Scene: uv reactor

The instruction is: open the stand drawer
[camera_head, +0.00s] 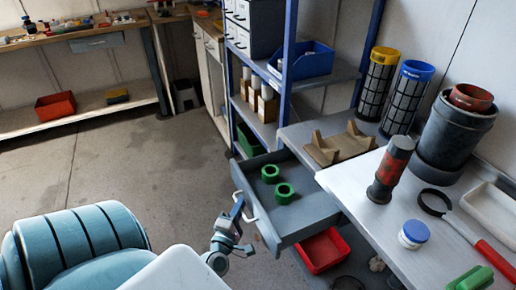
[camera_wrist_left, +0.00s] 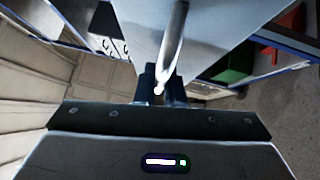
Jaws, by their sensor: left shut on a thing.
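The stand drawer (camera_head: 300,212) is pulled out from under the grey bench top. Two green rings (camera_head: 284,193) lie inside it. A pale bar handle (camera_head: 247,204) is on the drawer's front. My left gripper (camera_head: 238,207) is at the handle and shut on it. In the left wrist view the handle (camera_wrist_left: 176,45) runs up from between the dark fingers (camera_wrist_left: 160,85), in front of the grey drawer front (camera_wrist_left: 215,28). The fingers hide part of the handle. My right gripper is not in view.
A red bin (camera_head: 323,250) stands on the floor below the drawer. The bench (camera_head: 335,187) holds a wooden cradle (camera_head: 338,146), a dark red-banded cylinder (camera_head: 391,170) and mesh filters (camera_head: 407,98). A blue-framed shelf (camera_head: 290,60) stands behind the drawer. The floor at left is clear.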

